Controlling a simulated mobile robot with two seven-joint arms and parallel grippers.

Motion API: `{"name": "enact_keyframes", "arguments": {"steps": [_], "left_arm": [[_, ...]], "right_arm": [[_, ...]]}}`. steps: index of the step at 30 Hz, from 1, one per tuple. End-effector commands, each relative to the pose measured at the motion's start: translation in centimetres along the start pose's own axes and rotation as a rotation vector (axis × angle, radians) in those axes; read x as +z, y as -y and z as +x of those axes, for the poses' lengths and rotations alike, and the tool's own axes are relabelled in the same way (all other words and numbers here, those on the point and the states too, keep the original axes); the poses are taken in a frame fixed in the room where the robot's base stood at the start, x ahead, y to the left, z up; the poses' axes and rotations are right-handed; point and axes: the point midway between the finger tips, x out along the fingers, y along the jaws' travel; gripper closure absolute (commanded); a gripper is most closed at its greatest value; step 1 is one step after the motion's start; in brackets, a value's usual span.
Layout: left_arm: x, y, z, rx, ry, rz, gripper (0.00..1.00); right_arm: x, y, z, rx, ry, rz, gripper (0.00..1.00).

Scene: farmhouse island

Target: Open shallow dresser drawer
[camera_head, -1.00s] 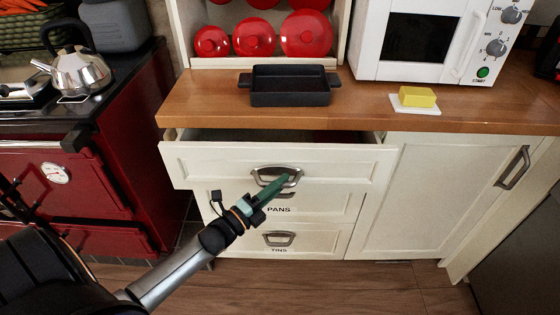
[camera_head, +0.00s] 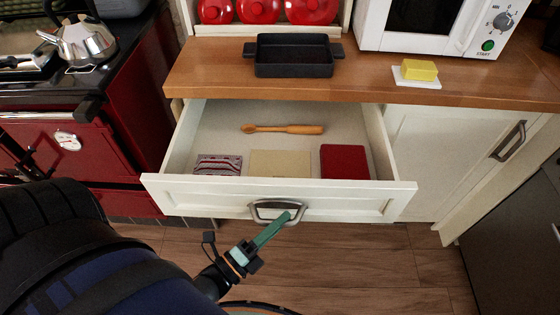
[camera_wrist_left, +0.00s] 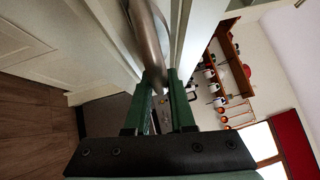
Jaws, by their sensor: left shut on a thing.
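The shallow top dresser drawer (camera_head: 330,201) is pulled well out from under the wooden counter. Inside lie a wooden utensil (camera_head: 283,129), a striped cloth (camera_head: 218,166), a beige flat item (camera_head: 281,163) and a red item (camera_head: 344,161). My left gripper (camera_head: 284,219) is shut on the drawer's metal handle (camera_head: 256,209) at the drawer front. In the left wrist view the handle (camera_wrist_left: 149,38) runs between the green fingers (camera_wrist_left: 160,78). The lower drawers are hidden below the open one. My right gripper is not in view.
A black tray (camera_head: 293,58) and a yellow block (camera_head: 419,69) on a white plate stand on the counter (camera_head: 400,88), beside a white microwave (camera_head: 440,24). A red stove (camera_head: 70,150) with a kettle (camera_head: 82,42) stands left. Wooden floor (camera_head: 360,262) is clear in front.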

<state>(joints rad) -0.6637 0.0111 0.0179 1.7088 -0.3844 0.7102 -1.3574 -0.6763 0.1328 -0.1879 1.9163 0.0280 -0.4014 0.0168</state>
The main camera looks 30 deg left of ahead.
Motion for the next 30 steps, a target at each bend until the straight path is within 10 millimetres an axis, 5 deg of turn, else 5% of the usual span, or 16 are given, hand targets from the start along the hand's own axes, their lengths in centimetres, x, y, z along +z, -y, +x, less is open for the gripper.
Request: {"name": "enact_keyframes", "arguments": {"steps": [13, 14, 21, 30], "left_arm": [[-0.19, 0.04, -0.26, 0.0, 0.001, 0.001, 1.0], [-0.19, 0.04, -0.26, 0.0, 0.001, 0.001, 0.74], [-0.2, 0.05, -0.24, 0.0, 0.0, 0.0, 0.48], [-0.22, 0.0, -0.52, 0.001, 0.0, 0.0, 0.48]], "right_arm": [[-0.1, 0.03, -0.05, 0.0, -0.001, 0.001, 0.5], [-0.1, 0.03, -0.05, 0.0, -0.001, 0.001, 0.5], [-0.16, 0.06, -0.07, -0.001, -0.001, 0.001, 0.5], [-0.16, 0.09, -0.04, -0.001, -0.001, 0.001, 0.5]]}}
